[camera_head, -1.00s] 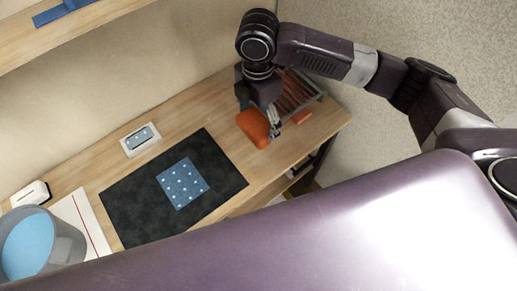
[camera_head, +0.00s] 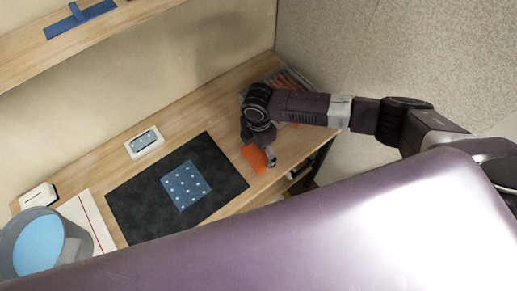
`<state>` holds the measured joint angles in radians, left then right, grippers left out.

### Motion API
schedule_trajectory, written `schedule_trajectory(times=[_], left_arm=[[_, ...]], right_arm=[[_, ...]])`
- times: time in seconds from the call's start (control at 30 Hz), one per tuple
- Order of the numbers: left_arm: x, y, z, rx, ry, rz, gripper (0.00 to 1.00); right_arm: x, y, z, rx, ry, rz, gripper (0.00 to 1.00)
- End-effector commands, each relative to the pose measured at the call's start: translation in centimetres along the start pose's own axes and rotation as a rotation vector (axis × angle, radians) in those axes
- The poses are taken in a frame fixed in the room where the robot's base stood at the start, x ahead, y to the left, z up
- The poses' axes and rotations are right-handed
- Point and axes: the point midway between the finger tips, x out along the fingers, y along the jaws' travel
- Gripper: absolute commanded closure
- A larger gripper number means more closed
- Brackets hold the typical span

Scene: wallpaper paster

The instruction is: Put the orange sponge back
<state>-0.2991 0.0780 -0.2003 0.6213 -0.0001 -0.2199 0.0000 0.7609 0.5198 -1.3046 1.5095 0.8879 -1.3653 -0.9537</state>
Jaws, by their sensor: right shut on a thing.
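The orange sponge (camera_head: 254,158) is at the right part of the wooden desk, just right of the black mat. My right gripper (camera_head: 268,154) is shut on it from above. I cannot tell whether the sponge touches the desk. The gripper body and wrist hide part of it. My left gripper is not in view.
A wire rack (camera_head: 290,82) stands at the desk's back right corner, partly behind my arm. The black mat (camera_head: 140,207) bears a blue dotted square (camera_head: 186,186). A grey bucket (camera_head: 70,250) with blue contents stands at the left. A shelf (camera_head: 60,60) hangs above.

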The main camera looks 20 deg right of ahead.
Motion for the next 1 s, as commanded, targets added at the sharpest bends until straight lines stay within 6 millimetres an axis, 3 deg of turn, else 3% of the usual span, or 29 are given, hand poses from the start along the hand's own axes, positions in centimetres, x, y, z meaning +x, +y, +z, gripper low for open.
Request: schedule_trajectory(times=[0.43,0.47,0.6,1.0], left_arm=[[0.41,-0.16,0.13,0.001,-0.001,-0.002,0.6],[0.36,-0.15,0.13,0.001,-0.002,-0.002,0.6],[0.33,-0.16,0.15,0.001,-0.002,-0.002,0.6],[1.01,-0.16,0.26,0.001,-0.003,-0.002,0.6]], right_arm=[[0.79,-0.01,-0.01,0.001,0.0,0.0,0.46],[0.74,0.0,0.0,0.001,0.0,0.0,0.19],[0.69,0.0,0.0,0.001,0.0,0.0,0.04],[0.74,0.05,0.05,0.0,0.0,0.001,0.04]])
